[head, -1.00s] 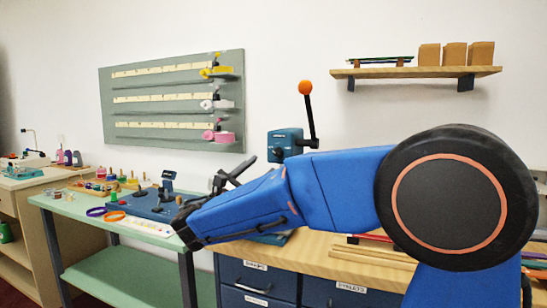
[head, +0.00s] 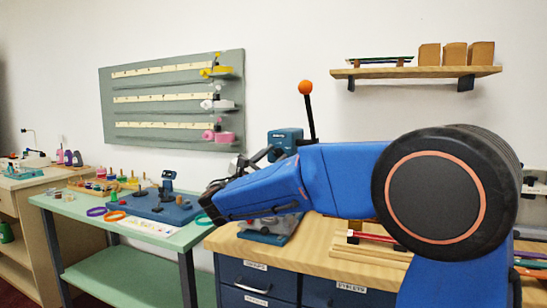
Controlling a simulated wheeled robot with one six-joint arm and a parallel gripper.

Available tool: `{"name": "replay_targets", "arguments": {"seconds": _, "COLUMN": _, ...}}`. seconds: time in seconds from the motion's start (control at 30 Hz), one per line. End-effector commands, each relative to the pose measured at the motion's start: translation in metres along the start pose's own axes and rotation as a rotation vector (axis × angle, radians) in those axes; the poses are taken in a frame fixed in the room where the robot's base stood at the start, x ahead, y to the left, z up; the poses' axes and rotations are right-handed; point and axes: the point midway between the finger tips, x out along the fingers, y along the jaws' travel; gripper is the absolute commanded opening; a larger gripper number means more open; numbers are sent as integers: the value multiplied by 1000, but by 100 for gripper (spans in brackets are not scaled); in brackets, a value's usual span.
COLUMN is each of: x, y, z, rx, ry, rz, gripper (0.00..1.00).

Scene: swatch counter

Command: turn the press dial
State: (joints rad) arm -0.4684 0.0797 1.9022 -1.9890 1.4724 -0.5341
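The press shows as a blue head (head: 284,140) with an upright black lever and an orange knob (head: 305,87). Its base (head: 264,237) shows below my blue arm, on the wooden bench top. My arm crosses in front and hides the middle of the press. I cannot make out the dial. Dark parts at the far end of my arm, apparently my gripper (head: 256,158), show just left of the press head. They are small and partly hidden, so I cannot tell whether the fingers are open or touching the press.
The wooden bench (head: 235,243) has labelled blue drawers and wood strips (head: 372,249) on top. A green table (head: 165,236) at left holds a blue board (head: 150,207) and coloured rings. A pegboard (head: 170,88) and a shelf (head: 420,72) are on the wall.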

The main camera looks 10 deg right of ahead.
Motion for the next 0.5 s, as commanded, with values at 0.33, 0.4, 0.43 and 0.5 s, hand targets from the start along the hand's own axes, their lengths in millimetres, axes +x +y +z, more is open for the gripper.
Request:
{"name": "replay_targets", "arguments": {"seconds": 0.33, "x": 0, "y": 0, "z": 0, "rx": 7, "ry": 0, "rz": -3, "gripper": 1}}
{"name": "replay_targets", "arguments": {"seconds": 0.4, "x": 0, "y": 0, "z": 0, "rx": 18, "ry": 0, "rz": -7, "gripper": 1}}
{"name": "replay_targets", "arguments": {"seconds": 0.43, "x": 0, "y": 0, "z": 0, "rx": 24, "ry": -1, "rz": -10, "gripper": 1}}
{"name": "replay_targets", "arguments": {"seconds": 0.5, "x": 0, "y": 1, "z": 0, "rx": 47, "ry": -1, "rz": -20, "gripper": 1}}
